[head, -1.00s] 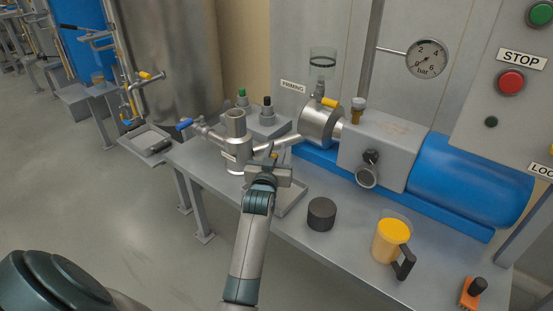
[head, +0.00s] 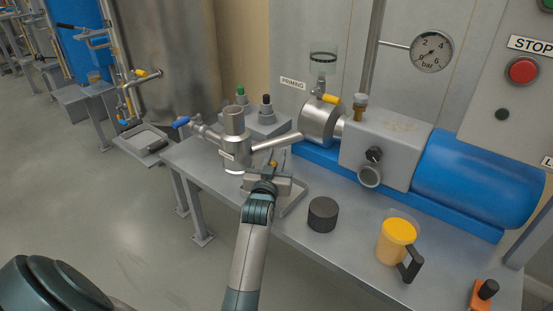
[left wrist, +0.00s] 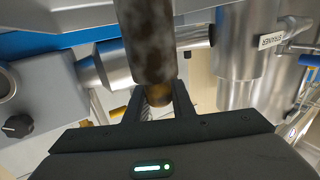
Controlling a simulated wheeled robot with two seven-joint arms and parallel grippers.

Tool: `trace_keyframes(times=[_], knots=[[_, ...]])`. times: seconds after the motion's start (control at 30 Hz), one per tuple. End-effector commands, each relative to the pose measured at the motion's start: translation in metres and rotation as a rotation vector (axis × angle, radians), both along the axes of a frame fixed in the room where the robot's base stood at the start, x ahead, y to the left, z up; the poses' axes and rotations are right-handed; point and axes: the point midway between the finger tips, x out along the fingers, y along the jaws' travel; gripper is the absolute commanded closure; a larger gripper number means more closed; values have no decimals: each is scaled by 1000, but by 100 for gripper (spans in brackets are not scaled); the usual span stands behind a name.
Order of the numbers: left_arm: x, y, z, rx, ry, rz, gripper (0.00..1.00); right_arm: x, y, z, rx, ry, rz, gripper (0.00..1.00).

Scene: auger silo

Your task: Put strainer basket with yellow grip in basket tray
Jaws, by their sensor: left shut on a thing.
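My left gripper (head: 268,182) is over the bench by the strainer housing, above or close to a shallow grey tray (head: 294,200). It also shows in the left wrist view (left wrist: 158,98), shut on the yellow-brown grip (left wrist: 158,95) of the strainer basket. The basket (left wrist: 147,42) is a dark, mottled cylinder extending out past the fingertips. In the head view the basket is mostly hidden by my gripper. I cannot tell whether it touches the tray. The strainer housing (head: 235,154) stands upright with its top open, left of the gripper. My right gripper is not in view.
A black round cap (head: 323,215) and a yellow jug (head: 395,241) with a black handle stand on the bench to the right. The blue-motored pump (head: 478,180) runs along the back. A pipe (head: 277,143) joins near the housing.

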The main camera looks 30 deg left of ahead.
Motion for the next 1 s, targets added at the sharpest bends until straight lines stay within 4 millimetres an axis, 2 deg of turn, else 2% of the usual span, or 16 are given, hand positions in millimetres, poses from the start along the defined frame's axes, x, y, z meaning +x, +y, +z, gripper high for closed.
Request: trace_keyframes(times=[0.47,0.5,0.57,1.0], knots=[[0,0,-3,0,0,0,100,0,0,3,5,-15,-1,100],[0,0,-3,0,1,0,73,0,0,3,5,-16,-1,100],[0,0,-3,0,0,0,59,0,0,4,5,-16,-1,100],[-1,-1,0,0,0,0,59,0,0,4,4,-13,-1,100]])
